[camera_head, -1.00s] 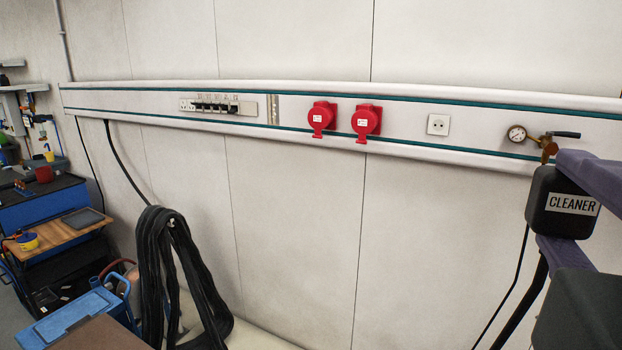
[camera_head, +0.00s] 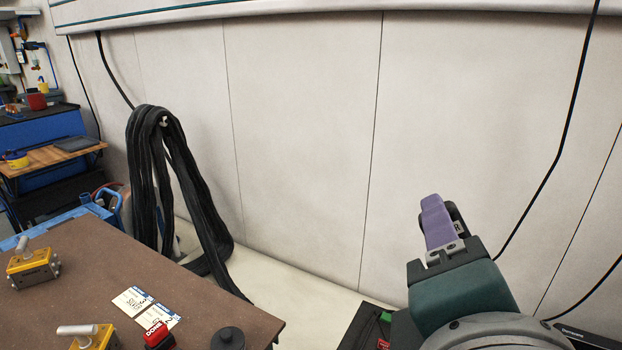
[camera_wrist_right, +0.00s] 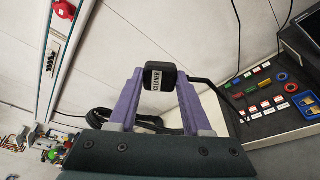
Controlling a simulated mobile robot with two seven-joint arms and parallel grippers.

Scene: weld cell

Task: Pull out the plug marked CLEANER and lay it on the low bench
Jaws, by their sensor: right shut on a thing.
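My right gripper (camera_head: 452,222) with purple fingers is shut on the black CLEANER plug (camera_wrist_right: 160,77). My left gripper is not in view.
A brown table (camera_head: 215,283) at front left carries yellow blocks, cards and a black cylinder. A bundle of black cable (camera_head: 150,180) hangs on the wall. In the wrist view a dark top (camera_wrist_right: 250,122) holds coloured rings and labels. A thin cable (camera_head: 560,150) hangs at right.

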